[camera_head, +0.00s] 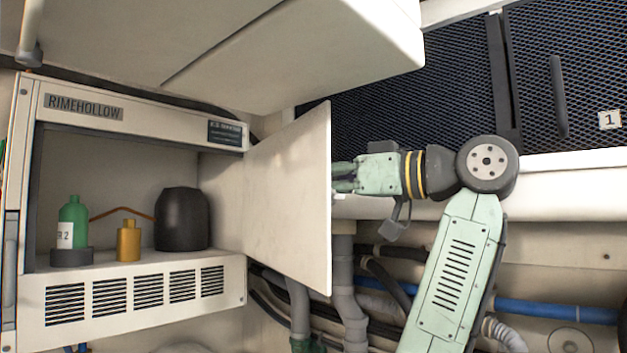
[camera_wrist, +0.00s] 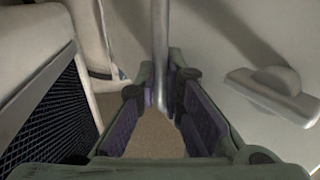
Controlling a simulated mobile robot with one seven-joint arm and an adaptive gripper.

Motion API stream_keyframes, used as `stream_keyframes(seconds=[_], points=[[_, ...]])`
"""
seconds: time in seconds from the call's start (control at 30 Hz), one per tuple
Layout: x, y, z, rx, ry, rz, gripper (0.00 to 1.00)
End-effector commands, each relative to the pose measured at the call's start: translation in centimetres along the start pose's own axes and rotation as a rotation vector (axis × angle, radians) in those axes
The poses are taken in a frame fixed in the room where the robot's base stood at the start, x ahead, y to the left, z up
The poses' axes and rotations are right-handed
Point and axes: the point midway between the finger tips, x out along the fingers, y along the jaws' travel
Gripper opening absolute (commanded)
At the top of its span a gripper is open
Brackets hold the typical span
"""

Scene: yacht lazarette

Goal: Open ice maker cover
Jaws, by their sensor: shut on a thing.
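The ice maker (camera_head: 150,106), marked RIMEHOLLOW, is a pale box at the left with its front open. Its pale cover (camera_head: 290,200) stands swung out from the right side of the opening. My gripper (camera_head: 342,178) is at the cover's free edge, on its outer side; the edge hides the fingertips in the head view. In the wrist view, my gripper (camera_wrist: 165,95) is around an upright grey bar handle (camera_wrist: 160,45), shut on it. The cover's pale outer face (camera_wrist: 235,125) appears to lie to the right, with a latch-like knob (camera_wrist: 275,92).
Inside the box stand a green bottle (camera_head: 74,215), a small yellow bottle (camera_head: 129,242) and a black rounded object (camera_head: 182,220). A pale overhead cabinet (camera_head: 290,50) hangs above. Pipes (camera_head: 345,285) run below the cover. Dark mesh panels (camera_head: 460,80) are behind my arm.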

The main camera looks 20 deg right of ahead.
Motion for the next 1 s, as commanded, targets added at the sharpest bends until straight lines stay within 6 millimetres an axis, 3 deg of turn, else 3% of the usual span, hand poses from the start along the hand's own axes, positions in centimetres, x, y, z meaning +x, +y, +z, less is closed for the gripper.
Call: stream_keyframes(seconds=[0.23,0.27,0.57,0.87,1.0], points=[[-0.1,-0.3,-0.6,-0.005,0.012,-0.001,0.00],[-0.1,-0.3,-0.6,-0.005,0.012,-0.001,0.09],[-0.1,-0.3,-0.6,-0.006,0.013,0.000,0.29],[-0.2,-0.3,-0.6,-0.007,0.014,0.000,0.30],[-1.2,-0.2,-0.6,-0.006,0.015,0.002,0.30]])
